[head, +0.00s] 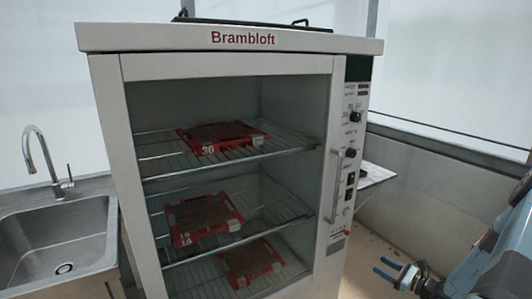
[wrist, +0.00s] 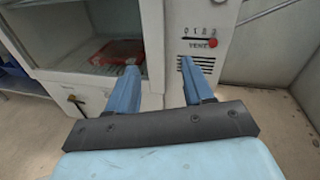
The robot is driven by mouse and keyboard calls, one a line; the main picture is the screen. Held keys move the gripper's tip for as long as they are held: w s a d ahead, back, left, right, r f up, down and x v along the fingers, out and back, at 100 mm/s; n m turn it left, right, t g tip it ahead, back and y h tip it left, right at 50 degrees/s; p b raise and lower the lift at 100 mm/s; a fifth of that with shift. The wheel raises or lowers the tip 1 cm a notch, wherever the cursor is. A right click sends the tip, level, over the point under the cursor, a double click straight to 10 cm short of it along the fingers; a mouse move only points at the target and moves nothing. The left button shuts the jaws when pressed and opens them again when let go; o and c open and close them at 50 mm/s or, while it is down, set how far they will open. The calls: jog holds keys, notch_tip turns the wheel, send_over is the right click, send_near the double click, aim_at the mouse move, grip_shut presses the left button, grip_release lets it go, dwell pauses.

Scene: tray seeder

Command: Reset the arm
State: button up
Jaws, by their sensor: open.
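My gripper (head: 384,266) is at the lower right of the head view, in front of and to the right of the white Brambloft cabinet (head: 105,100). Its two blue fingers are apart with nothing between them. The wrist view also shows my gripper (wrist: 158,66) open and empty, facing the cabinet's lower front. Behind the fingers there are a vent slider with a red knob (wrist: 213,43) and a slotted grille (wrist: 204,63). Part of a red tray (wrist: 118,50) shows behind the left finger.
Inside the cabinet, red trays (head: 219,138) lie on wire shelves (head: 160,153). The cabinet front has an upright handle (head: 335,185) and a control panel with knobs (head: 354,117). A steel sink (head: 50,245) stands left. A low wall (head: 430,165) runs behind on the right.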

jog(key=s+a+r+n+g+h, duration=0.1)
jog(key=s+a+r+n+g, duration=0.35)
jog(key=r, duration=0.45)
jog(key=s+a+r+n+g, duration=0.1)
jog(key=a+r+n+g, duration=0.3)
jog(key=a+r+n, duration=0.4)
jog(key=s+a+r+n+g+h, duration=0.1)
jog(key=s+a+r+n+g, duration=0.3)
jog(key=r, duration=0.7)
jog(key=s+a+r+n+t+h, duration=0.2)
jog(key=s+r+n+h, duration=0.2)
jog(key=s+r, duration=0.5)
jog(key=s+a+r+n+t+h, duration=0.1)
jog(key=s+r+n+t+h, duration=0.2)
jog(key=s+r, duration=0.6)
jog(key=shift+s+a+n+h, duration=0.4)
jog(key=shift+s+n+h, duration=0.55)
jog(key=shift+n+h, duration=0.35)
jog(key=shift+r, duration=0.1)
